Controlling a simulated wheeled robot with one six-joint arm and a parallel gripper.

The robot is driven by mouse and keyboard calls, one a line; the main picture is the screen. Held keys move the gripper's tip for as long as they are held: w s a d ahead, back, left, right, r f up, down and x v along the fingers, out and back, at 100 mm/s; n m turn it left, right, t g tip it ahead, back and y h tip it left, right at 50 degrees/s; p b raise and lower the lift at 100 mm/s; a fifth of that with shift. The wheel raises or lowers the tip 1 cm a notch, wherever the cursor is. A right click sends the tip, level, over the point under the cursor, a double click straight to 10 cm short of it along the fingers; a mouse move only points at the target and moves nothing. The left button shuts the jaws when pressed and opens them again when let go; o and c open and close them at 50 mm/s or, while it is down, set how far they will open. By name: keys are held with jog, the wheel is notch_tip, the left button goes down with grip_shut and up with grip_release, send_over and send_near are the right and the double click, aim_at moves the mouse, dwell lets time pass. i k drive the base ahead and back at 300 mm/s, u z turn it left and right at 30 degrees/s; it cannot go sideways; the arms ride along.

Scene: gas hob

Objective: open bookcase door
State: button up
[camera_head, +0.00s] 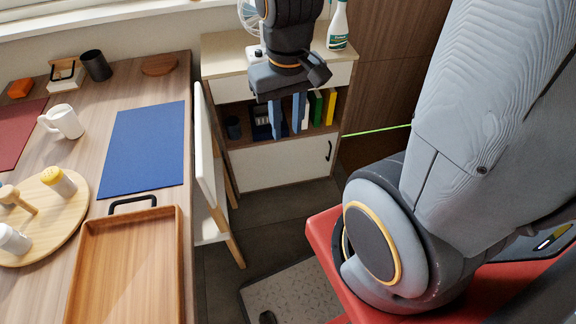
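The bookcase (209,70) stands beyond the table, with a pale wood top, a white drawer front, an open shelf and a white lower door (270,167). The door looks closed, and its upright black handle (328,150) is near its right edge. My gripper (286,122) hangs in front of the open shelf, pointing down. Its two blue fingers are apart with nothing seen between them. The fingertips appear above and left of the handle, not touching it. My gripper hides part of the bookcase top, drawer front and shelf.
A white chair (205,150) stands between the table (150,85) and the bookcase, close to the door's left side. Books (331,106) fill the shelf's right part. A spray bottle (338,27) stands on top. Dark floor (285,212) before the door is clear; a grey mat (295,290) lies nearer.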

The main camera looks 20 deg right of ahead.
aim_at(268, 166)
jog(key=u, duration=0.75)
jog(key=k, duration=1.3)
jog(key=z, duration=1.15)
jog(key=i, duration=1)
